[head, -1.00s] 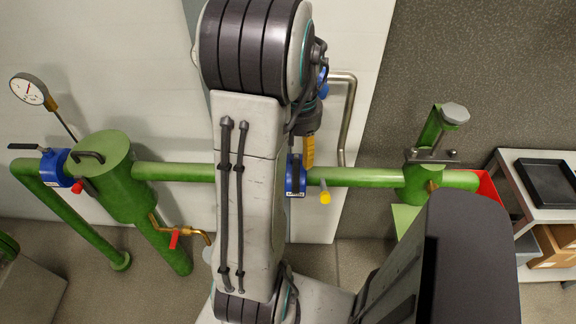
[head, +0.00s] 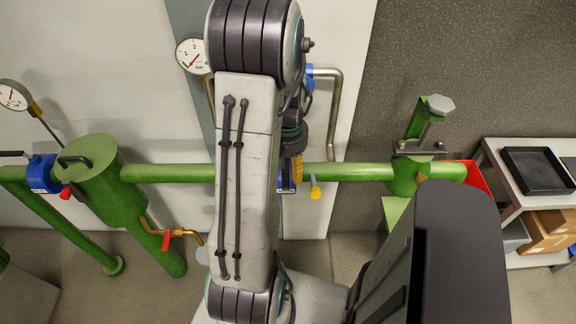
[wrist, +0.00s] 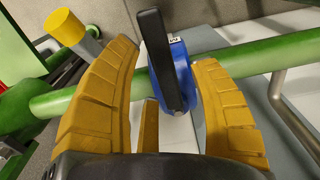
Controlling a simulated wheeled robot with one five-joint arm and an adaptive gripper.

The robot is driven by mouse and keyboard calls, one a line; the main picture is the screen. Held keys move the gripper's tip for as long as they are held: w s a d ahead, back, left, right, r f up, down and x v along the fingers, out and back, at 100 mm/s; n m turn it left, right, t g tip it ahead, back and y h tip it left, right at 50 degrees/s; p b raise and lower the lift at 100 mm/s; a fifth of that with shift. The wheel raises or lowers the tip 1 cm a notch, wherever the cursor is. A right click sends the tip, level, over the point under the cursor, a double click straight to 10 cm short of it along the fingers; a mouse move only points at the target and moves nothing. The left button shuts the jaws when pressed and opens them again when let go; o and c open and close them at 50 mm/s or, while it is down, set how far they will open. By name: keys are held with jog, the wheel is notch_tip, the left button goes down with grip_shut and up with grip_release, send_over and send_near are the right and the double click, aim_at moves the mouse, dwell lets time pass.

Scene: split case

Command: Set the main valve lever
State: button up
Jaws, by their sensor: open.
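A blue valve (head: 284,180) sits on the green horizontal pipe in the head view, mostly hidden behind my arm and gripper. In the wrist view the blue valve body (wrist: 182,75) carries a black lever (wrist: 158,55) that points towards the camera. My gripper (wrist: 165,78) is open, with a yellow finger on either side of the lever and valve. The lever lies nearer the left finger's tip; I cannot tell whether they touch. In the head view only part of my gripper (head: 292,170) shows, in front of the valve.
A yellow-capped stub (head: 315,192) stands on the pipe close beside my gripper. Another blue valve (head: 42,174) with a black handle, a green tank (head: 92,185) and a red-handled tap (head: 167,240) are at left. A clamp-like fitting (head: 420,148) and shelf (head: 500,190) are at right.

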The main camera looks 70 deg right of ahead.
jog(key=shift+c, duration=0.5)
grip_shut()
